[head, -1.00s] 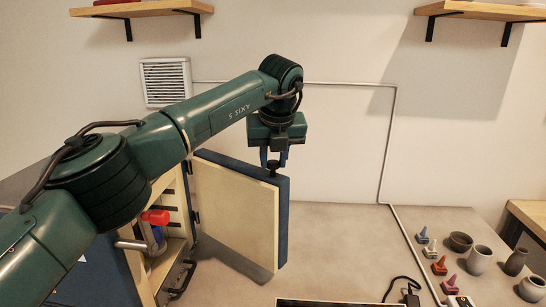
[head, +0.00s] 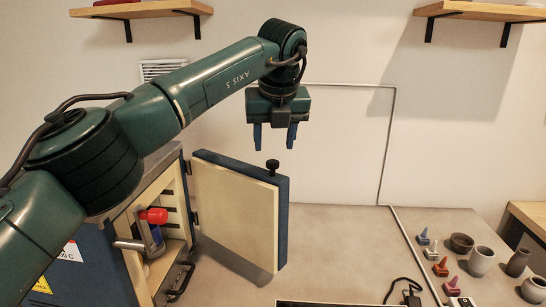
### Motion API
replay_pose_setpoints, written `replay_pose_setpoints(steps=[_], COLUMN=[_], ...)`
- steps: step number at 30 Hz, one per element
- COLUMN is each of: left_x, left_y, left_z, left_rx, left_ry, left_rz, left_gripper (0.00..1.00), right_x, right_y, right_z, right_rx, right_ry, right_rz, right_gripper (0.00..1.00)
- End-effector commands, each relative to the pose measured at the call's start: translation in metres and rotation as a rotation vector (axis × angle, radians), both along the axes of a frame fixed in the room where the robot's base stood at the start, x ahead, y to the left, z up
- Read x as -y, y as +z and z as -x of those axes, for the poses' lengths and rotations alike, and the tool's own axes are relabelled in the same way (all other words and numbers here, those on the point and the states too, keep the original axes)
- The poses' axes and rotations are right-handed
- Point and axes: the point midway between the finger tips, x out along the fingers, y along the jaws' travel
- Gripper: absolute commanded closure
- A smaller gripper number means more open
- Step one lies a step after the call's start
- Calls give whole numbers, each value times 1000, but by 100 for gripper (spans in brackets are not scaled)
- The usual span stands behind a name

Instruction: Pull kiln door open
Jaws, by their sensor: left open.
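The kiln (head: 95,265) is a dark blue box at the lower left, partly hidden behind my left arm. Its door (head: 237,208) stands swung wide open on its hinge side, with a cream inner face and a blue edge. A black knob (head: 272,165) sits on top of the door's outer end. My left gripper (head: 275,148) is open and empty, its two blue fingers pointing down above the knob and apart from it. My right gripper is not in view.
Inside the kiln is a red-ended item (head: 154,216). A black handle (head: 180,279) is at the kiln's front. The table between door and pots is mostly clear.

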Motion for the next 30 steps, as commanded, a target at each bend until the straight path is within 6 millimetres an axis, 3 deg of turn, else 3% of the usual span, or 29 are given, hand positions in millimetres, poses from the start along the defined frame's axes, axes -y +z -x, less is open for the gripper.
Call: replay_pose_setpoints(steps=[6,12,23,30], left_x=[3,4,4,4], left_y=[45,68,73,72], left_z=[18,27,30,30], left_rx=[3,1,-1,-1], left_ry=[1,1,0,0], left_rz=[0,-1,-1,0], left_gripper=[52,52,52,71], right_x=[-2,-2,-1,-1], right_y=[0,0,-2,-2], right_z=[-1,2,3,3], right_rx=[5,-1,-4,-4], right_ry=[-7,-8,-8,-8], right_rz=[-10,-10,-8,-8], right_gripper=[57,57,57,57])
